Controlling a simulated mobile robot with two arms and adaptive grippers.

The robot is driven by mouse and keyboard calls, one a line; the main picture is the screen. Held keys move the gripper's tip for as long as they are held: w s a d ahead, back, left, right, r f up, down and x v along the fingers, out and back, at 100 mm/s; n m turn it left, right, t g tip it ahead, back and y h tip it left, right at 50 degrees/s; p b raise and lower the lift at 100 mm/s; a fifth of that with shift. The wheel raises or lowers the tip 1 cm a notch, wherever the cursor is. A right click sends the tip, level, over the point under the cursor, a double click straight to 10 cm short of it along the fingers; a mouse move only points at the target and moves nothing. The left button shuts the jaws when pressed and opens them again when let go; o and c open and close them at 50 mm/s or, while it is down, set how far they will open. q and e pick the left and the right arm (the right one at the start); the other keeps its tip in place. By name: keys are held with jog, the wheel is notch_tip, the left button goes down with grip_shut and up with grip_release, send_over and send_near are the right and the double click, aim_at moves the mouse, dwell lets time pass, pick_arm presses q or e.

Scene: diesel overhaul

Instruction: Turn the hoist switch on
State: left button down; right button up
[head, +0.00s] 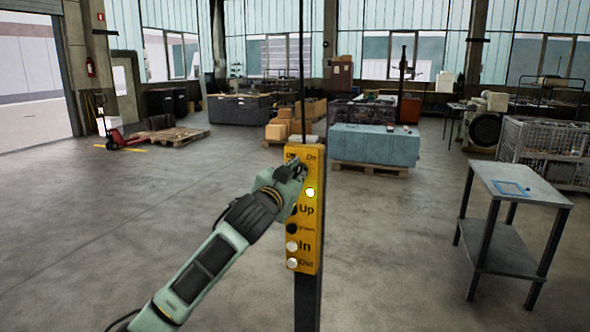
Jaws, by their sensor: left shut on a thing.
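A yellow hoist control box (309,238) hangs upright in the middle of the head view, with buttons marked Up, In and Out. The top label ends in "On", and the switch beside it is hidden behind my gripper. My right gripper is not in view.
A dark post (308,305) shows below the box, and cables (302,90) run up above it. A grey side table (520,184) stands at the right. The floor around the box is clear. Pallets with a blue-grey block (374,145) and cartons (284,125) are behind.

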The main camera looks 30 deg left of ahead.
pick_arm(q)
jog(key=shift+m+p, duration=1.15)
jog(key=shift+m, duration=1.15)
jog(key=c, duration=1.8)
grip_release()
jog(key=shift+o, duration=0.2)
jog(key=shift+s+d+f, duration=0.1)
jog(key=shift+s+d, duration=0.1)
jog(key=shift+s, duration=0.3)
jog(key=v, duration=1.1)
